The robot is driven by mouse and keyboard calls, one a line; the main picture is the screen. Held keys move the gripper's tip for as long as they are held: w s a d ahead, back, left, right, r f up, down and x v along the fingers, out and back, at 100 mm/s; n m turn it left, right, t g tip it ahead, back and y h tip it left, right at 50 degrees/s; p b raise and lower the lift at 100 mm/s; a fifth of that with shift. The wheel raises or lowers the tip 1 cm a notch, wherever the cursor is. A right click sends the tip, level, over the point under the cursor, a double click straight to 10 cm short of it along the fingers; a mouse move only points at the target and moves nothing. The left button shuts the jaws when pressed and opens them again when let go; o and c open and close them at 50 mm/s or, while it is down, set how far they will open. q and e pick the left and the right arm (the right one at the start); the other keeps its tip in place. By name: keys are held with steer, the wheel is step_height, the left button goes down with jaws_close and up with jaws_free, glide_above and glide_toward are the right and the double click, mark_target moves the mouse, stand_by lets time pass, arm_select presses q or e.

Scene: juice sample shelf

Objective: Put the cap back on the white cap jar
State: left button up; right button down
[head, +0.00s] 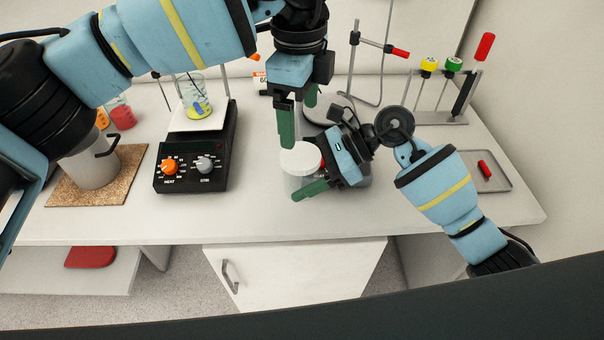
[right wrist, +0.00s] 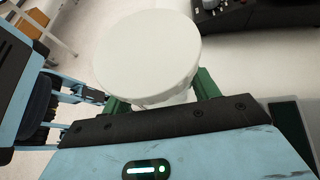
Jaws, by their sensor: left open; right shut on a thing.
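The white cap (head: 301,158) sits on top of the clear jar (head: 294,183) near the front of the bench; whether it is tightened cannot be told. In the right wrist view the cap (right wrist: 148,52) fills the upper middle, with a little of the jar (right wrist: 178,99) below it. My right gripper (head: 313,178) is shut on the jar from the right, its green fingers at either side below the cap. My left gripper (head: 298,117) is open and empty, pointing down just above and behind the cap.
A hot plate (head: 170,180) with a beaker (head: 195,98) stands to the left. At the right are a rack (head: 440,118) with coloured caps and a grey tray (head: 497,178). The front bench edge is close.

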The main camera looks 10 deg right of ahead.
mark_target(300, 155)
arm_select(q)
steer(key=shift+f, duration=4.05)
steer(key=c, duration=1)
steer(key=o, duration=1)
steer(key=shift+o, duration=0.2)
steer(key=shift+r, duration=2.3)
steer(key=shift+c, duration=0.2)
